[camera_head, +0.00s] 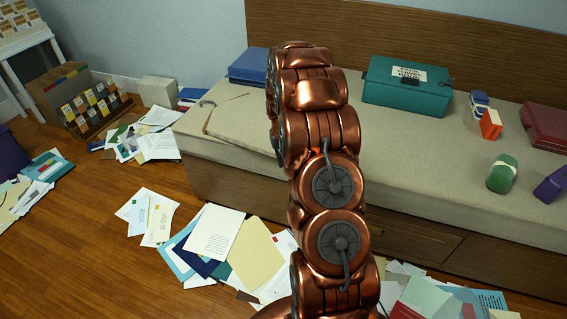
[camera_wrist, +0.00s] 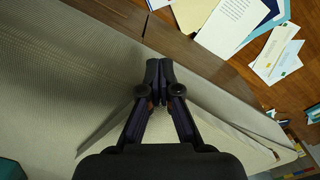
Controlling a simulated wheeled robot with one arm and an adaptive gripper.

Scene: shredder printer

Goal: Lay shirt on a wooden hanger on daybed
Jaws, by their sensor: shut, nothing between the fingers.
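The daybed (camera_head: 420,155) runs along the wall, with a beige cushion top and wooden base. A pale beige shirt (camera_head: 236,125) appears to lie flat on its left part, close in colour to the cushion. A thin wooden hanger (camera_head: 228,100) with a curved hook shows at the shirt's far left edge. My copper arm hides the shirt's right side and my gripper in the head view. In the wrist view my gripper (camera_wrist: 159,68) is shut and empty above the daybed's front edge. Pale cloth, seemingly the shirt (camera_wrist: 232,138), shows beside and behind the fingers; contact cannot be told.
Papers (camera_head: 215,232) litter the floor in front. The cushion's middle right is clear.

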